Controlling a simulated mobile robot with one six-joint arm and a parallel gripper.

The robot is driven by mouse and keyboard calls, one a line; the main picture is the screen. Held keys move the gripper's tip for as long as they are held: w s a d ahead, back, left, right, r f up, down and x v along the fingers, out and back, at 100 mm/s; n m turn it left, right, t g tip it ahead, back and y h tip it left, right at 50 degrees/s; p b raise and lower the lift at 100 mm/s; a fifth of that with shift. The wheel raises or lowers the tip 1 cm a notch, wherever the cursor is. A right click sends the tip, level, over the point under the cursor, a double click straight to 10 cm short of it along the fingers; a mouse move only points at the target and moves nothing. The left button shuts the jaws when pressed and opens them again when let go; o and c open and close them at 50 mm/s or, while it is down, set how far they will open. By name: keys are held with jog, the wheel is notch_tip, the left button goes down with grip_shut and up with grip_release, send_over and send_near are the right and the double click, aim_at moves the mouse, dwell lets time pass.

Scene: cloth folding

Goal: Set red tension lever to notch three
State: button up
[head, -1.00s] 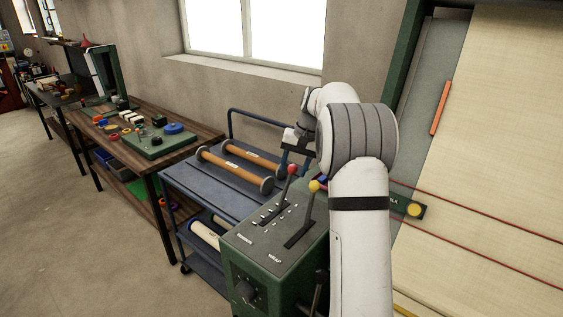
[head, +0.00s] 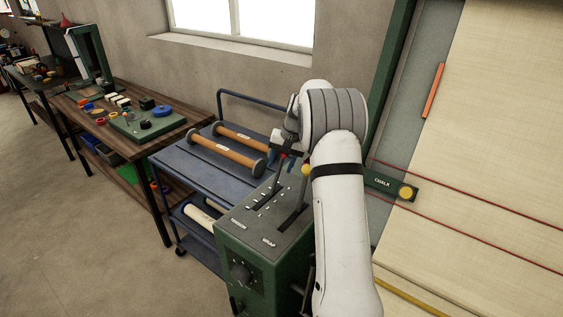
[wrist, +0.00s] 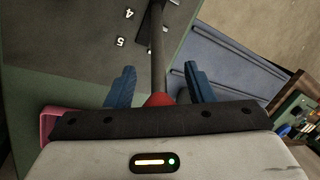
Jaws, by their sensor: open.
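The red tension lever has a dark shaft rising from a slot in the green control box (head: 242,268). In the wrist view the lever shaft (wrist: 157,45) runs between the two blue fingers of my gripper (wrist: 159,70). Its red knob (wrist: 158,99) is partly hidden behind my gripper's dark body edge. The fingers are open, one on each side, with gaps to the shaft. Notch labels 4 (wrist: 129,14) and 5 (wrist: 120,41) show left of the shaft; the lever's exact notch is unclear. In the head view my arm mostly covers the knob.
A yellow-knobbed lever (head: 306,169) stands just right of the red one, close to my arm. A blue cart (head: 190,170) with wooden rollers is behind the box. A cloth-covered board (head: 490,150) rises at the right.

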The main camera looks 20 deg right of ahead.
jog(key=shift+c, duration=0.6)
grip_shut()
jog(key=shift+s+d+b, duration=0.1)
jog(key=shift+d+b, duration=0.1)
jog(key=shift+b, duration=0.15)
